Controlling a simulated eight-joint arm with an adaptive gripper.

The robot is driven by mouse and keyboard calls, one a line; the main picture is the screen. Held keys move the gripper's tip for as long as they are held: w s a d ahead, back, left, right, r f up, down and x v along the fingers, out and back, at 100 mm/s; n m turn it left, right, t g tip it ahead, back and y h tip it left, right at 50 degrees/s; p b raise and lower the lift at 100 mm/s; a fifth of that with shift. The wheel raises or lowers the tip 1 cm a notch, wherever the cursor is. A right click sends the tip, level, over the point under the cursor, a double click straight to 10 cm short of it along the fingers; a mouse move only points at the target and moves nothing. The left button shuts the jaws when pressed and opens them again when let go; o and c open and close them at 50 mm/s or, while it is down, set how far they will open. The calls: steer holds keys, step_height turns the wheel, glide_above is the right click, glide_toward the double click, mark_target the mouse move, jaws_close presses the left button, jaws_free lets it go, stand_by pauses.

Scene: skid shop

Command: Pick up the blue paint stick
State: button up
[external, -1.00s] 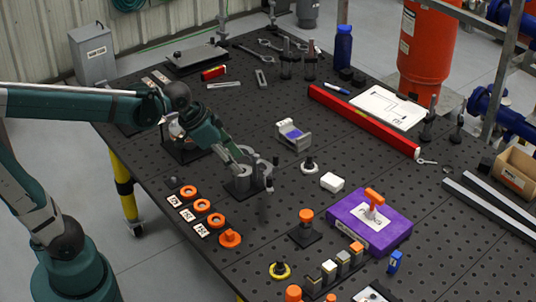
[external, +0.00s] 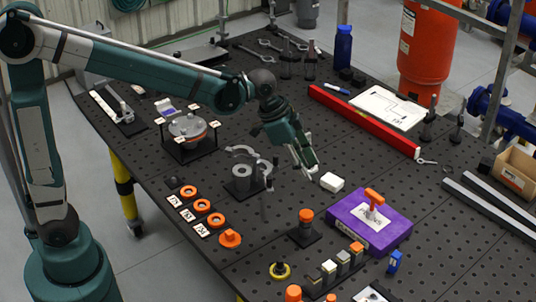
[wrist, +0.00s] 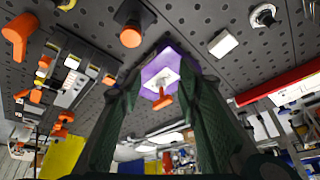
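A slim blue and white stick (external: 337,88), which looks like the blue paint stick, lies flat near the back of the black perforated table, beside the white sheet and behind the red level. I cannot make it out in the wrist view. My gripper (external: 307,165) is above the middle of the table, nearer the camera than the stick and well apart from it, pointing down. In the wrist view my gripper (wrist: 160,85) shows two dark green fingers spread apart with nothing held between them.
A long red level (external: 365,122) lies between my gripper and the stick. A white sheet (external: 385,106) lies right of the stick; a blue bottle (external: 344,46) stands behind it. A purple box (external: 352,222) with an orange handle and a white block (external: 332,182) are near my gripper.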

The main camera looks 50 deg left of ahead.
steer(key=w+d+f+m+g+p, duration=0.1)
steer(key=w+d+f+m+p, duration=0.15)
steer(key=d, duration=0.55)
steer(key=w+d+f+m+g+p, duration=0.15)
steer(key=w+d, duration=0.25)
steer(key=d, duration=0.4)
steer(key=m+h+p, duration=0.1)
steer(key=m+p, duration=0.2)
steer(key=p, duration=0.1)
glide_above(394, 252)
steer(key=a, duration=0.2)
step_height(394, 252, down, 7)
steer(key=shift+s+d+f+g, duration=0.15)
steer(key=shift+s+f+g, duration=0.05)
steer(key=shift+f+g, duration=0.15)
steer(key=shift+x, duration=1.2)
steer(key=shift+f, duration=0.1)
steer(key=shift+p+x, duration=0.3)
steer(key=shift+x, duration=2.2)
steer(key=shift+w, duration=0.1)
